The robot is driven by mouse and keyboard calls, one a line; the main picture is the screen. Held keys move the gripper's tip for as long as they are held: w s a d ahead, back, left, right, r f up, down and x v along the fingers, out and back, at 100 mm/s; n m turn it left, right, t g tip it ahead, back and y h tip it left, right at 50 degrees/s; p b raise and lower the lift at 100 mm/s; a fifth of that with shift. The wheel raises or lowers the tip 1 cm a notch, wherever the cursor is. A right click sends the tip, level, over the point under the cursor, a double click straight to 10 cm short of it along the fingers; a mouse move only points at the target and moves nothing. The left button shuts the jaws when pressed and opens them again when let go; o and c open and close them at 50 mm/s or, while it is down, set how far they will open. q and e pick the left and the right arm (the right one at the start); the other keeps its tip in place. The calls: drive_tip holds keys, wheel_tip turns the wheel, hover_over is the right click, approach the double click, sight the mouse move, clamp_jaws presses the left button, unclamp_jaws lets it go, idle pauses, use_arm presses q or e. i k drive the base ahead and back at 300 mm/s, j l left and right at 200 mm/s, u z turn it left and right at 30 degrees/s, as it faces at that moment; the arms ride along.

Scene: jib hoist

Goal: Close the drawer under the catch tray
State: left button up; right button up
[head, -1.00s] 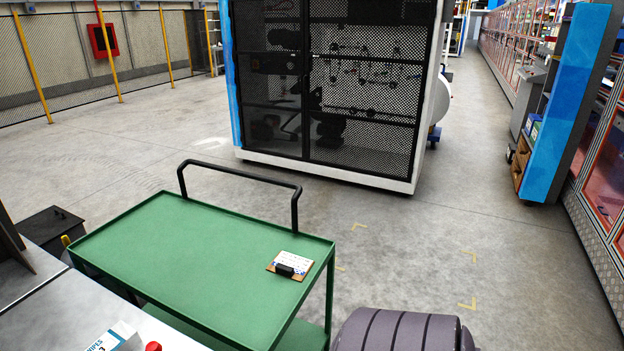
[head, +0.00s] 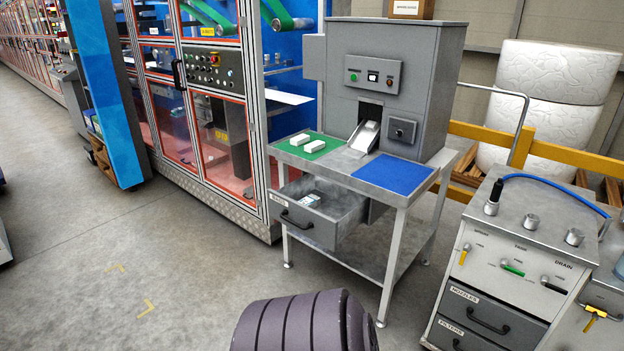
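A grey drawer (head: 305,226) under the metal table of a grey machine (head: 395,80) is pulled well out, its front facing left and toward me. It has a dark bar handle (head: 297,219) and a small label. Some small pale items (head: 311,200) lie inside. Above it, the tabletop carries a green mat (head: 301,147) with two white blocks and a blue mat (head: 394,174). A metal chute (head: 362,137) holding a pale piece comes out of the machine onto the table; I cannot tell which part is the catch tray. Neither gripper is in view.
A cabinet (head: 492,300) with knobs, a blue hose and shut drawers stands close at right. Red-framed glass enclosures (head: 210,130) stand behind the table at left. A yellow rail (head: 560,150) runs behind. The floor (head: 150,250) left of the drawer is clear.

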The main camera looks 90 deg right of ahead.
sight(341, 209)
drive_tip(key=z, duration=2.45)
drive_tip(key=i+z, duration=0.1)
drive_tip(key=z, duration=0.2)
drive_tip(key=i+j+z, duration=0.4)
drive_tip(key=i, duration=0.25)
drive_tip(key=i+j+z, duration=0.4)
drive_tip(key=i+j, duration=0.2)
